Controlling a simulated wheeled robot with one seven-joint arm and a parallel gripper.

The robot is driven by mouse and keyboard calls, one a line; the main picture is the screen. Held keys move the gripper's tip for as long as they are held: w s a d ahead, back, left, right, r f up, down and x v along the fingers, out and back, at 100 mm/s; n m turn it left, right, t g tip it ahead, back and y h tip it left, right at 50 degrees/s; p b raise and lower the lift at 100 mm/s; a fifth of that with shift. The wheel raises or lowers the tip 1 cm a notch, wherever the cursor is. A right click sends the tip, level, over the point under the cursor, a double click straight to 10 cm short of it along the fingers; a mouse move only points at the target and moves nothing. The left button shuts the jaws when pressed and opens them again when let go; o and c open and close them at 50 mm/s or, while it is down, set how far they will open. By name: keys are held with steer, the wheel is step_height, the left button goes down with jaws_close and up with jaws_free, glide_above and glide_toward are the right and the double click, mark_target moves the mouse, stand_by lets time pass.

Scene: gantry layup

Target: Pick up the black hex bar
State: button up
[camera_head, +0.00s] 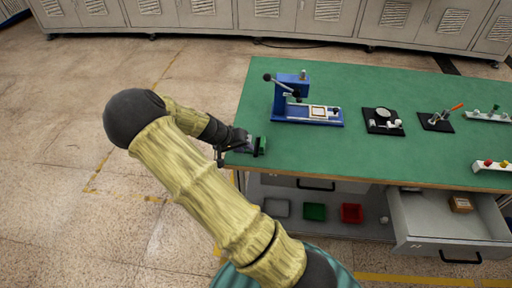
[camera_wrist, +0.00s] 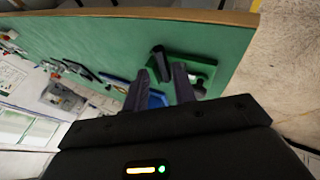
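A dark bar-like piece (camera_wrist: 161,64), which looks like the black hex bar, stands at a green fixture (camera_wrist: 204,70) near the table edge in the wrist view. My gripper (camera_wrist: 160,80) has its two dark fingers apart, pointing at this piece, which shows between and just beyond the fingertips. I cannot tell whether a finger touches it. In the head view my gripper (camera_head: 232,146) is low at the left front corner of the green table, beside the green fixture (camera_head: 260,146). The bar cannot be made out clearly there.
The green table (camera_head: 370,85) holds a blue press (camera_head: 290,92), a black plate with a dial (camera_head: 383,121) and several small fixtures on the right. Below, a drawer (camera_head: 445,222) stands open beside a red bin (camera_head: 351,213) and a green bin (camera_head: 314,211). The table's middle front is clear.

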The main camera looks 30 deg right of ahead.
mark_target(254, 153)
steer(key=p+x, duration=0.1)
steer(key=x, duration=0.3)
steer(key=shift+s+d+f, duration=0.2)
steer(key=shift+d+f, duration=0.1)
steer(key=shift+w+d+f, duration=0.1)
steer(key=shift+f, duration=0.2)
jaws_close()
